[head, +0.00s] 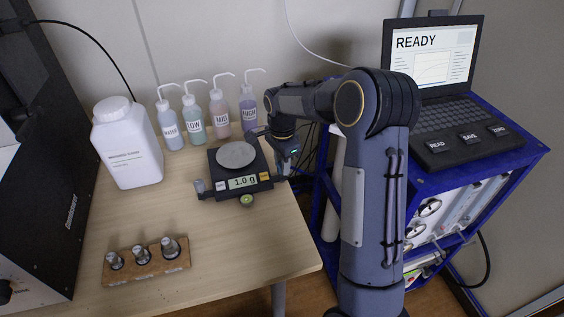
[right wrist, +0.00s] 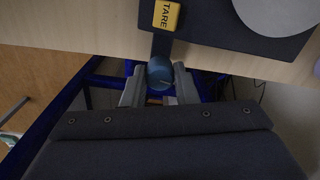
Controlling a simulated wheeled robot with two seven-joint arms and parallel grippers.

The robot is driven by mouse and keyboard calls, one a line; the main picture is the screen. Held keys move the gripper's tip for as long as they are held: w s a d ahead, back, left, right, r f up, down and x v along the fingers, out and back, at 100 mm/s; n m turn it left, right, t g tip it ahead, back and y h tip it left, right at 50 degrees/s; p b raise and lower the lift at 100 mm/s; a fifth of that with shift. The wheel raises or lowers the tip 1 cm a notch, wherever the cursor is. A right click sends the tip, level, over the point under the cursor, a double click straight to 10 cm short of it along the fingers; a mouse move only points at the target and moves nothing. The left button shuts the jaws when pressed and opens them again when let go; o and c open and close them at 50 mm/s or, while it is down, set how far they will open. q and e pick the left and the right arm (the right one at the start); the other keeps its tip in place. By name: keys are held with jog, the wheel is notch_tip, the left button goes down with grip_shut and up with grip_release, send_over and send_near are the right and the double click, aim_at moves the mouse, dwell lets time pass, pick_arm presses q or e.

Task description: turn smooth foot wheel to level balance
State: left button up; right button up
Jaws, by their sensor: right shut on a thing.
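The balance (head: 220,187) stands on the wooden table with a round pan (head: 236,155), and its display reads 1.0 g. A round green bubble level (head: 246,199) sits at its front; I cannot make out the bubble. A foot wheel (head: 200,186) shows at its left side. My right gripper (head: 284,166) is at the balance's right side. In the right wrist view, a blue, smooth-looking foot wheel (right wrist: 160,72) sits between the two fingers, which are shut on it, close to the yellow TARE button (right wrist: 167,15). My left gripper is out of view.
Several wash bottles (head: 194,120) stand behind the balance, with a white jug (head: 128,145) to the left. A wooden block (head: 147,262) with metal weights lies at front left. A blue cart (head: 478,195) with a laptop (head: 432,60) reading READY stands right of the table.

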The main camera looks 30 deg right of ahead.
jog(key=n+p, duration=0.1)
jog(key=n, duration=0.3)
jog(key=shift+r+n, duration=0.1)
jog(key=shift+n, duration=0.3)
jog(key=shift+n+p, duration=0.7)
jog(key=shift+n, duration=1.6)
jog(key=o, duration=1)
notch_tip(320, 180, up, 8)
jog(key=shift+f, duration=0.15)
jog(key=shift+p, duration=0.3)
